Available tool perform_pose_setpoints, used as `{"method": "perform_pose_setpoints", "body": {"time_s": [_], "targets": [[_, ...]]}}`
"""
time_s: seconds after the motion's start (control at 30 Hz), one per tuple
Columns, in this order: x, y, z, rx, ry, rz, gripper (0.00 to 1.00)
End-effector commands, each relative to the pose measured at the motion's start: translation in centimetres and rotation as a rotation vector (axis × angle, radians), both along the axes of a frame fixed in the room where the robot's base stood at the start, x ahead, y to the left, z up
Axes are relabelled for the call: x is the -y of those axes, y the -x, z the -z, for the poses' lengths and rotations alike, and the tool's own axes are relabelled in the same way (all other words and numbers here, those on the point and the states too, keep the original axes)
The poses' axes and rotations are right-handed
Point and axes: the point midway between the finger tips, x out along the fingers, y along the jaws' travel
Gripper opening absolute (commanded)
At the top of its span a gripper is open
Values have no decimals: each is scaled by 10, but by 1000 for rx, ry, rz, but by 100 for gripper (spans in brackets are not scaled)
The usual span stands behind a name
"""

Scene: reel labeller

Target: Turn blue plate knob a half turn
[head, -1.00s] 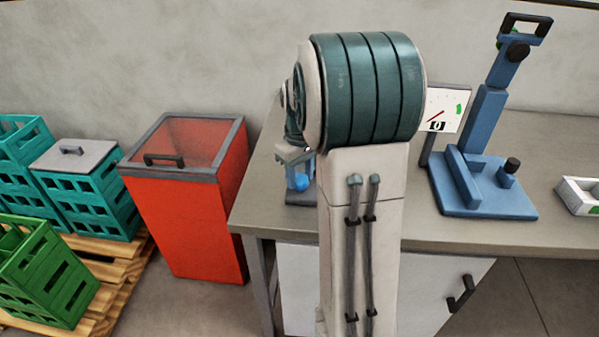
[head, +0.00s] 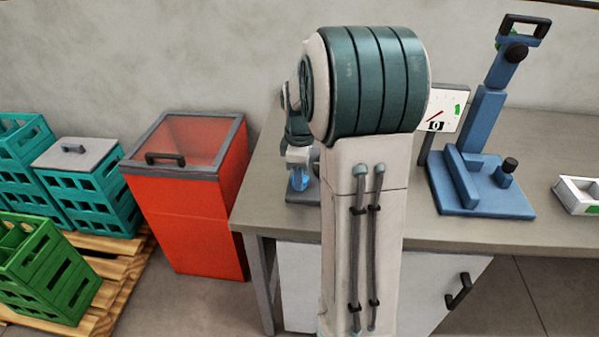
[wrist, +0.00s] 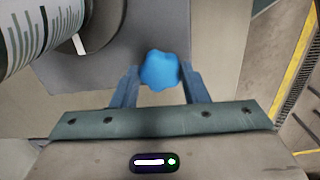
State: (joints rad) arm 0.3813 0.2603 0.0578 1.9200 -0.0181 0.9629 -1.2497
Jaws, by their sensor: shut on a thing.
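The blue knob (wrist: 160,70) has a lobed edge and stands on a dark grey plate (wrist: 105,60) in the wrist view. My gripper (wrist: 161,78) is shut on the knob, with one blue finger at its left and one at its right. In the head view my gripper (head: 299,172) is low over the bench's left part, beside my arm. A bit of bright blue (head: 300,181) shows there, but it is too small to tell knob from fingers. My arm hides much of this spot.
A striped reel (wrist: 40,32) is close to my gripper at the upper left of the wrist view. On the bench (head: 400,232) stand a blue stand (head: 485,190) with a dial (head: 440,112) and a white tray (head: 578,195). A red bin (head: 190,200) stands left of the bench.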

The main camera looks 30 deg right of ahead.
Motion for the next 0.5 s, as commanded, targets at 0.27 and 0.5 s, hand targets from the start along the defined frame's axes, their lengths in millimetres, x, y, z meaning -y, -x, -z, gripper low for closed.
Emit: {"method": "perform_pose_setpoints", "body": {"time_s": [0.27, 0.5], "targets": [[0, -4, -4, 15, 3, -43, 17], [0, -4, -4, 15, 3, -45, 17]]}}
